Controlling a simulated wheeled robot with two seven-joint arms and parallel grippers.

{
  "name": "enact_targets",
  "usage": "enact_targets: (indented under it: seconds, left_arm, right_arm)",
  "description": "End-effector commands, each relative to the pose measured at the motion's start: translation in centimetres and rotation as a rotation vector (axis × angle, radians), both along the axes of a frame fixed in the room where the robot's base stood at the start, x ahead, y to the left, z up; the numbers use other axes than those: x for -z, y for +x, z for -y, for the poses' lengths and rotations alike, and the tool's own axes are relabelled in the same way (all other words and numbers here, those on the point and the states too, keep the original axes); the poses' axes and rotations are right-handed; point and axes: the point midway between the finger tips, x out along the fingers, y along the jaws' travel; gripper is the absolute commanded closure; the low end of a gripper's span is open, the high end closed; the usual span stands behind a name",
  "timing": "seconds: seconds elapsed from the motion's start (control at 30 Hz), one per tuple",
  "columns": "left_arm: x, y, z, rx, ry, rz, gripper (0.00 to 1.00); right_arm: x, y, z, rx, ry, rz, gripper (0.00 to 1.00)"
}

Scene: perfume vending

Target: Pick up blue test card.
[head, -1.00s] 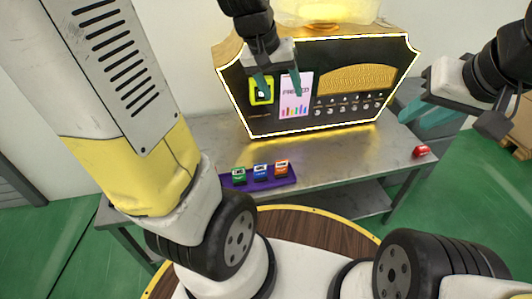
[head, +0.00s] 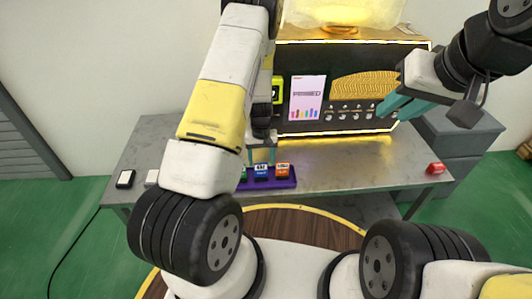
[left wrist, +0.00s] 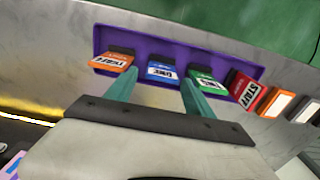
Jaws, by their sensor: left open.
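The blue test card (head: 261,172) stands in the middle of a purple tray (head: 285,184) on the metal table. It also shows in the left wrist view (left wrist: 161,73), between an orange card (left wrist: 112,61) and a green card (left wrist: 208,84). My left gripper (left wrist: 158,92) is open, with its two teal fingers on either side of the blue card; I cannot tell whether they touch it. In the head view my left arm partly hides the green card. My right gripper (head: 396,104) is empty in front of the machine's right side; its finger gap is unclear.
The lit dispensing machine (head: 352,112) stands behind the tray. A red item (head: 436,168) lies at the table's right. A black-edged card (head: 125,179) lies at the left.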

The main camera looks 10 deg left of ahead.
Motion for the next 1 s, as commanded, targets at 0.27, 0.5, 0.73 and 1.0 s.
enact_targets:
  seconds: [0.27,0.5,0.73,1.0]
  left_arm:
    - [1.8,-0.1,0.0,-0.001,0.001,-0.004,0.38]
    - [4.8,-0.2,-0.3,-0.001,0.001,-0.004,0.38]
    - [7.7,-0.1,-0.4,0.0,0.0,-0.003,0.38]
    - [8.0,-0.1,-0.4,0.0,0.001,-0.001,0.38]
  right_arm:
    - [0.0,0.0,0.0,0.0,0.0,0.0,0.71]
    - [0.0,0.0,0.0,0.0,0.0,0.0,0.71]
    - [0.0,0.0,0.0,0.0,0.0,0.0,0.71]
    - [0.0,0.0,0.0,0.0,0.0,0.0,0.71]
